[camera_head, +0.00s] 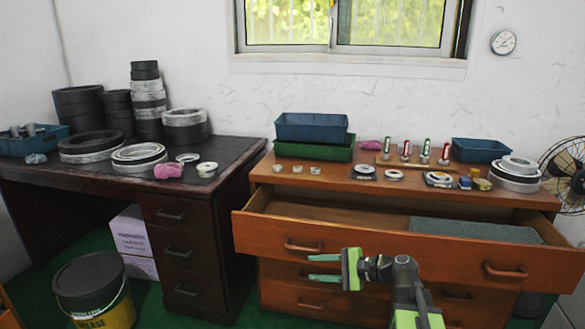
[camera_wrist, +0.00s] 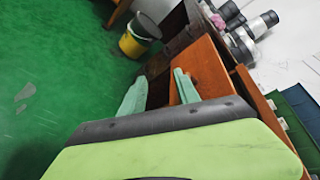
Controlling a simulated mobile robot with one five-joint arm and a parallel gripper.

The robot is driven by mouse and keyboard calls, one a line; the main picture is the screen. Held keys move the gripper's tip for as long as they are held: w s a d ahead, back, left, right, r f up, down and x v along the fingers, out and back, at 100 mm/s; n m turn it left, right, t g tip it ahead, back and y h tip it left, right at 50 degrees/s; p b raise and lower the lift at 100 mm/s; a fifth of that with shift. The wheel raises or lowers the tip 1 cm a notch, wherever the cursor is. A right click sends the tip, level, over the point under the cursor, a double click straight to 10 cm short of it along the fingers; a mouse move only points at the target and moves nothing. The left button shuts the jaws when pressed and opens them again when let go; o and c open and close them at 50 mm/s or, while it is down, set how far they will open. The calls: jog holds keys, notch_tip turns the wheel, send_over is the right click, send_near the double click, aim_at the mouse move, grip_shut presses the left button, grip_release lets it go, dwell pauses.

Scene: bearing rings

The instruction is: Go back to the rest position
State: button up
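My gripper (camera_head: 324,268) is in front of the wooden dresser, level with its open top drawer (camera_head: 370,245) or a little below, and points left. Its two green fingers are apart with nothing between them. In the wrist view my gripper (camera_wrist: 160,90) also shows its fingers spread and empty, with the green floor and the dresser side beyond. My green and black arm comes up from the lower right in the head view.
The dresser top (camera_head: 345,178) holds bearing rings, blue and green bins and small tools. A dark desk (camera_head: 100,175) with stacked rings stands at left. A grease bucket (camera_head: 95,290) stands on the green floor. A fan (camera_head: 568,175) is at right. The open drawer juts out.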

jog(key=s+a+f+n+g+h, duration=0.4)
jog(key=s+f+n+g+h, duration=0.25)
jog(key=f, duration=0.65)
jog(key=s+d+f+n+h, duration=0.2)
jog(key=s+d+h, duration=0.1)
jog(key=d, duration=0.3)
jog(key=s+d+f+n+h, duration=0.2)
jog(key=d+n+h, duration=0.1)
jog(key=d+h, duration=0.15)
notch_tip(320, 180, up, 34)
jog(key=p, duration=3.3)
jog(key=shift+d+f+y, duration=0.15)
jog(key=shift+f+y, duration=0.05)
jog(key=shift+y, duration=0.2)
jog(key=shift+c, duration=0.2)
